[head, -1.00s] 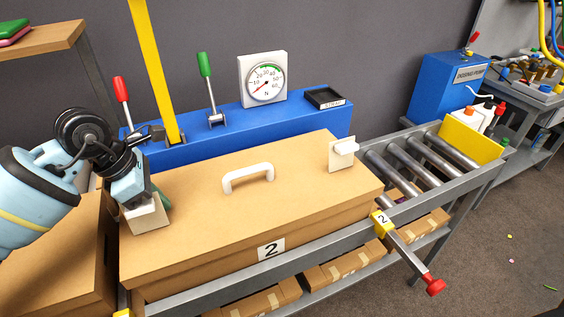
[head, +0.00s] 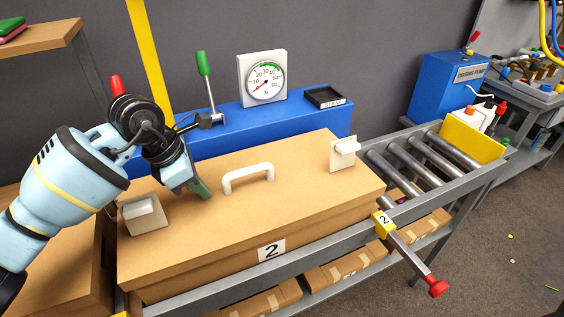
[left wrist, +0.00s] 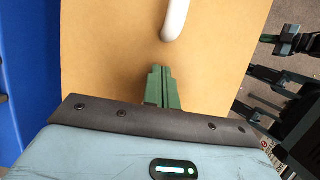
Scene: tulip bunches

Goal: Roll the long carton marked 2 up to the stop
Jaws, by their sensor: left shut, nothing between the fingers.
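The long carton marked 2 (head: 240,222) lies on the roller conveyor, its right end near the bare rollers. A white handle (head: 248,176) is on its lid, with a pale plate and knob at the left (head: 143,214) and another at the right (head: 343,152). A yellow block (head: 470,143) stands across the far right end of the rollers. My left gripper (head: 203,191) is shut and empty over the lid, between the left knob and the handle. In the left wrist view, its green fingers (left wrist: 160,86) are together, short of the handle.
A blue bench (head: 235,128) behind the carton bears a dial gauge (head: 263,78), a green-handled lever (head: 204,64) and a dark tray. A red-knobbed bar (head: 415,262) with a yellow tag marked 2 sticks out in front. Bare rollers (head: 410,164) lie right of the carton.

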